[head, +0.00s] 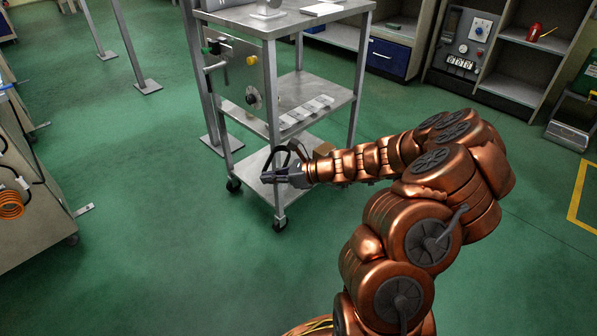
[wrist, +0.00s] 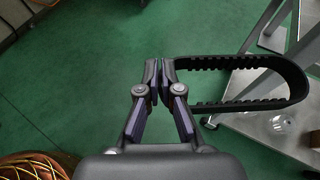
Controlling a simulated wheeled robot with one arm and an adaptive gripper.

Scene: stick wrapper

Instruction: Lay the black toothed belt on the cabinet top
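The black toothed belt (wrist: 240,61) is a loop with teeth on its inner side. In the wrist view it stretches from my fingertips toward the right. My gripper (wrist: 160,68) is shut on one end of the loop, and the rest hangs free in the air. In the head view my gripper (head: 270,177) is in front of the lower part of a wheeled metal trolley, with the dark loop beside the fingers. Which surface is the cabinet top is not clear; a grey cabinet-like unit (head: 30,222) stands at the left edge, its top mostly out of view.
The metal trolley (head: 300,92) has shelves, a control panel and white pieces on its middle shelf. An orange coil (head: 11,204) hangs on the left unit. Shelving with a blue drawer (head: 388,57) stands at the back. Green floor (head: 150,190) is clear between trolley and left unit.

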